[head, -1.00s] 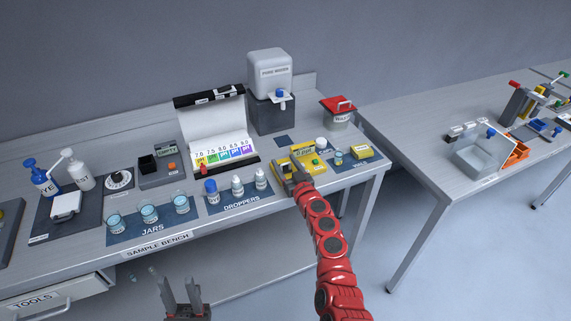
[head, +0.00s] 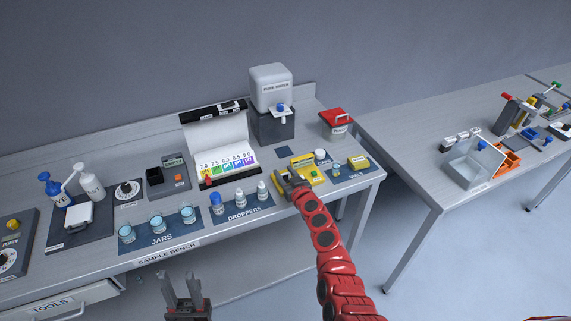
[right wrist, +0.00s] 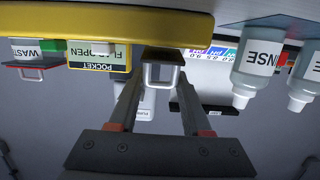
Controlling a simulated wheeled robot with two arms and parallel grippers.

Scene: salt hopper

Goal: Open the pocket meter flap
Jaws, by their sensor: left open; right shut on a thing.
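The yellow pocket meter (head: 311,175) lies on the sample bench, right of the droppers. It fills the top edge of the right wrist view (right wrist: 90,20), where its small screen (right wrist: 94,54) shows upside-down text that seems to read FLAP OPEN. My right gripper (head: 285,180) is at the meter's left side, its arm covering part of the meter. In the right wrist view its fingers are shut on a small grey loop handle (right wrist: 161,72) at the meter's edge. The flap itself is hard to make out. My left gripper (head: 186,290) is open and empty, low in front of the bench.
Droppers (head: 239,196) stand left of the meter, with jars (head: 157,223) further left. A colour chart case (head: 218,145) and a pure water tank (head: 271,100) stand behind. A red-lidded waste pot (head: 337,122) is at the back right. A second table stands right, across a gap.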

